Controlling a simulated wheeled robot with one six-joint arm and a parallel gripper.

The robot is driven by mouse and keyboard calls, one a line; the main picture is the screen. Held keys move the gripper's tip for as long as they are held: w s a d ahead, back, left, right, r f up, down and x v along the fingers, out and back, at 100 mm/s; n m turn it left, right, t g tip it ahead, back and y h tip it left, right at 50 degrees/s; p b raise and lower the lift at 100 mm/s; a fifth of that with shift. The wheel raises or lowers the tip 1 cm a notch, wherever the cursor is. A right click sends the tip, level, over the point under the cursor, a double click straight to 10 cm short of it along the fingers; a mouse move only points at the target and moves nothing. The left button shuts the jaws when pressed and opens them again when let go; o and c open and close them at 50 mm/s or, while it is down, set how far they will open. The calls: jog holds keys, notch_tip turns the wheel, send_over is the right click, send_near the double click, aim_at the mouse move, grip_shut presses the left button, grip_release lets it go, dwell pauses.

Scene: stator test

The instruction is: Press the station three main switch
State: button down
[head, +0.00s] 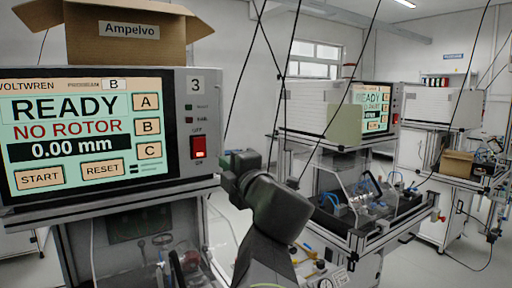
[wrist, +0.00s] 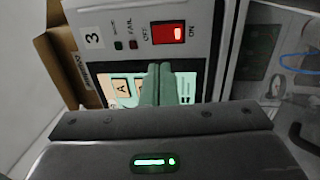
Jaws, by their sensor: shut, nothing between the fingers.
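The station three main switch (head: 198,147) is a red rocker on the grey panel marked 3, with OFF above it and ON below it. It also shows in the wrist view (wrist: 167,34), turned sideways, with a brighter patch at its ON end. My gripper (head: 238,160) is just right of the panel in the head view. In the wrist view its greenish fingers (wrist: 157,68) are shut together and empty. Their tips lie just below the switch in that picture, apart from it as far as I can tell.
The station screen (head: 70,130) reads READY, NO ROTOR and 0.00 mm. A cardboard box (head: 125,30) labelled Ampelvo stands on top of the station. Another station (head: 372,108) stands to the right, with a clear-walled bench below. Dark cables hang in the middle of the head view.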

aim_at(200, 143)
jog(key=x, duration=1.4)
jog(key=shift+r+p, duration=0.1)
jog(key=shift+p, duration=0.25)
jog(key=shift+w+a+r+p, duration=0.1)
jog(key=shift+r+p, duration=0.2)
jog(key=shift+p, duration=0.55)
jog(key=shift+f, duration=0.25)
